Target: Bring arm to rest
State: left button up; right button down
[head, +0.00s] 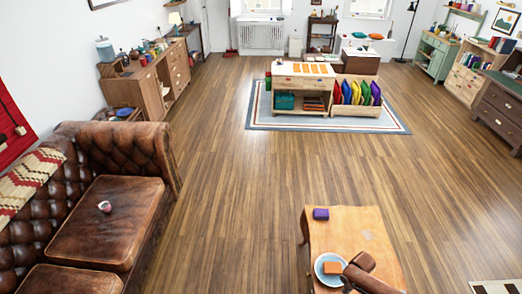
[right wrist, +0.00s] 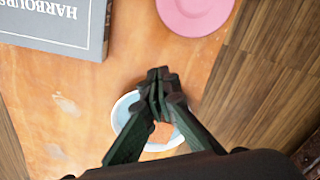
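My right gripper (right wrist: 158,76) shows in the right wrist view with its dark fingers together at the tips and nothing visible between them. It is above a pale blue round dish (right wrist: 122,112), which its fingers partly cover. In the head view the dish (head: 319,263) sits on a wooden table (head: 340,232) and holds an orange block (head: 332,268). A brown part of my right arm shows beside the dish, but its fingers cannot be made out there. My left gripper is not in view.
A grey book (right wrist: 60,22) and a pink plate (right wrist: 196,10) lie near my right gripper. A leather sofa (head: 105,215) stands left. The wooden floor (head: 240,200) between is clear.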

jog(key=s+d+r+m+t+h, duration=0.1)
jog(key=s+d+h, duration=0.3)
jog(key=d, duration=1.5)
jog(key=s+d+m+t+h, duration=0.1)
jog(key=s+d, duration=0.5)
jog(key=d, duration=1.3)
jog(key=s+d+r+n+h, duration=0.1)
jog(key=s+d+r+h, duration=0.1)
jog(key=s+d, duration=0.65)
jog(key=s+d+r+n+h, duration=0.1)
jog(key=s+d+r, duration=0.35)
jog(key=s, duration=0.75)
jog(key=s+d+r+h, duration=0.1)
jog(key=s+d+h, duration=0.1)
jog(key=s+d, duration=0.75)
jog(key=s+a+f+m+g+y, duration=0.1)
jog(key=s+a+f+y, duration=0.2)
jog(key=a+f, duration=1.15)
jog(key=s+a+f+m+y, duration=0.1)
jog(key=s+a+f+y, duration=0.1)
jog(key=a+f, duration=1.3)
jog(key=a+f+y, duration=0.2)
jog(key=a+f, duration=0.2)
jog(key=a, duration=1.5)
jog(key=a+f+m+y, duration=0.1)
jog(key=a+f, duration=0.3)
jog(key=a, duration=1.5)
jog(key=shift+s+a+y, duration=0.15)
jog(key=shift+a+y, duration=0.15)
jog(key=shift+y, duration=0.6)
